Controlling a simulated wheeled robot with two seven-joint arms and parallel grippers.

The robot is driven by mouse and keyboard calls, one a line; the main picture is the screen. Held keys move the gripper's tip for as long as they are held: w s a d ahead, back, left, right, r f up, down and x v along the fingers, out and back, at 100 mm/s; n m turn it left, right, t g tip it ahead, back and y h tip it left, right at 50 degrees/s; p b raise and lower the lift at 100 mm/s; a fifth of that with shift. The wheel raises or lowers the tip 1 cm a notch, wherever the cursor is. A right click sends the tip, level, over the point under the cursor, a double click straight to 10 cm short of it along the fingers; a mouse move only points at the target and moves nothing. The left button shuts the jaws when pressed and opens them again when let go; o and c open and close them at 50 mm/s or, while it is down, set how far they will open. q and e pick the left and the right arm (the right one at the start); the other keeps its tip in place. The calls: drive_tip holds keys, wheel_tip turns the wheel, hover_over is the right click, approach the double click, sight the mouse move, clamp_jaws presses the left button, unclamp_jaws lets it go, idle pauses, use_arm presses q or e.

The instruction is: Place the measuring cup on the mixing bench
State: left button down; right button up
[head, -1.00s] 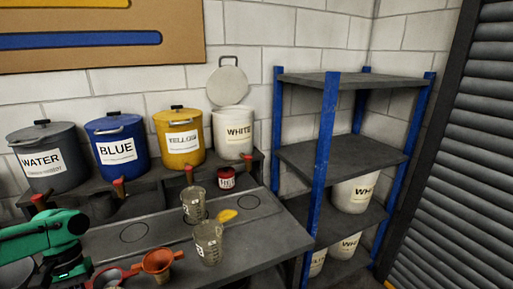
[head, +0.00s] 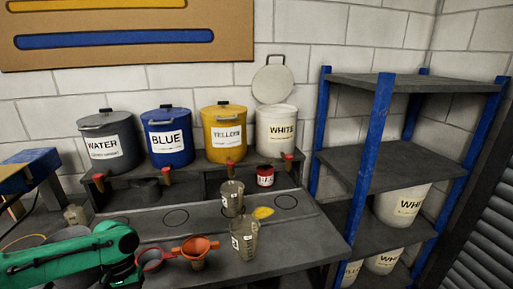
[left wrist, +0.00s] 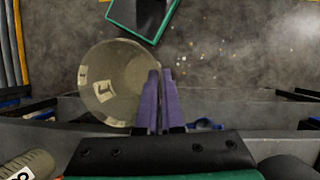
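A translucent grey-brown measuring cup (left wrist: 115,85) with a white label is at my left gripper (left wrist: 159,100) in the left wrist view. The purple fingers are close together at the cup's right edge, and the cup appears held over the floor. The exact contact point is hidden. In the head view, my left gripper is below the frame. The mixing bench (head: 300,245) bears two similar measuring cups, one farther back (head: 232,198) and one nearer (head: 244,240). My right gripper is not in view.
Labelled buckets (head: 168,137) line the back ledge. A blue-posted shelf (head: 380,150) stands right. Another small container (head: 75,215) is at left.

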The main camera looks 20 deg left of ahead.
use_arm(q)
drive_tip(key=w+d+m+g+y, duration=0.1)
drive_tip(key=w+d+m, duration=0.2)
drive_tip(key=d, duration=0.7)
drive_tip(key=w+d+m+y, duration=0.1)
drive_tip(key=w+d+m, duration=0.25)
drive_tip(key=d, duration=0.75)
wheel_tip(320, 180, down, 6)
drive_tip(key=b, duration=0.6)
drive_tip(key=shift+a+b, duration=0.15)
drive_tip(key=shift+b, duration=0.2)
